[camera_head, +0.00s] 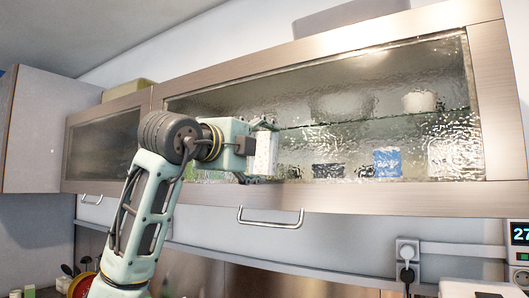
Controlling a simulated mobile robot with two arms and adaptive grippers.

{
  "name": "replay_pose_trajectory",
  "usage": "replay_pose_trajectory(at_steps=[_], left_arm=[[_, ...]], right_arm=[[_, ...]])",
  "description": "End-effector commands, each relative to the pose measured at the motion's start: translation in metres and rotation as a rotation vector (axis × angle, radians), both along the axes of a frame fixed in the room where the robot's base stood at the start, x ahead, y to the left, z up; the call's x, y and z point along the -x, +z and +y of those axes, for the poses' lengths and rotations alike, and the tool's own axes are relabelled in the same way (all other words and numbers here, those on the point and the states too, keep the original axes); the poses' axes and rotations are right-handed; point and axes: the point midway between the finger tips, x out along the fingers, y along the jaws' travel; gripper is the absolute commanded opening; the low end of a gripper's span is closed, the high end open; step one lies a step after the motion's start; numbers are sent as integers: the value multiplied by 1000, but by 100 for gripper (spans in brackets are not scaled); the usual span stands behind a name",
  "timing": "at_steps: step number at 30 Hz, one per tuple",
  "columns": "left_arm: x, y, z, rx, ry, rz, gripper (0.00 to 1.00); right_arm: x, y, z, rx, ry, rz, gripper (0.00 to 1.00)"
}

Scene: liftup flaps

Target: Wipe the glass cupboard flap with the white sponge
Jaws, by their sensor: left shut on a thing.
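The glass cupboard flap (360,85) has a brown frame and rippled glass, and it is closed. My left gripper (262,153) is in front of the lower left part of the glass, shut on the white sponge (265,153). The sponge is upright and close to the pane; whether it touches the glass I cannot tell. The gripper and arm hide part of the flap's left side. A metal handle (270,218) is below the flap's frame. My right gripper is not in view.
Blurred items, including a blue and white one (387,162), show behind the glass. A second glass flap (102,145) is to the left, beside a grey cupboard (45,130). A wall socket (407,252) and a device with a display (519,240) are at lower right.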

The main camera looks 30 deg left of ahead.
Motion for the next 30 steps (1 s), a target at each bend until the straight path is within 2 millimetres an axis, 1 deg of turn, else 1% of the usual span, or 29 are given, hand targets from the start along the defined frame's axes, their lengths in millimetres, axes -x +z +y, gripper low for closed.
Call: replay_pose_trajectory(at_steps=[1, 8, 14, 17, 25, 27, 30], left_arm=[[-1, -1, 6, 3, 4, 4, 56], [-2, -1, 26, 3, 3, 3, 56], [-2, -1, 31, 1, 1, 2, 56], [-3, -1, 37, 2, 2, 3, 56], [-5, 0, 60, 3, 2, 2, 56], [-5, 0, 64, 2, 3, 2, 56], [-5, -1, 65, 1, 2, 2, 56]], right_arm=[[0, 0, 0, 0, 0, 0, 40], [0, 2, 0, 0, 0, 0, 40], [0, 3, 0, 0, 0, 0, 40], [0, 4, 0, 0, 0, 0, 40], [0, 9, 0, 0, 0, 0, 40], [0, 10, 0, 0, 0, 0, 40], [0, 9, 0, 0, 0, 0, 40]])
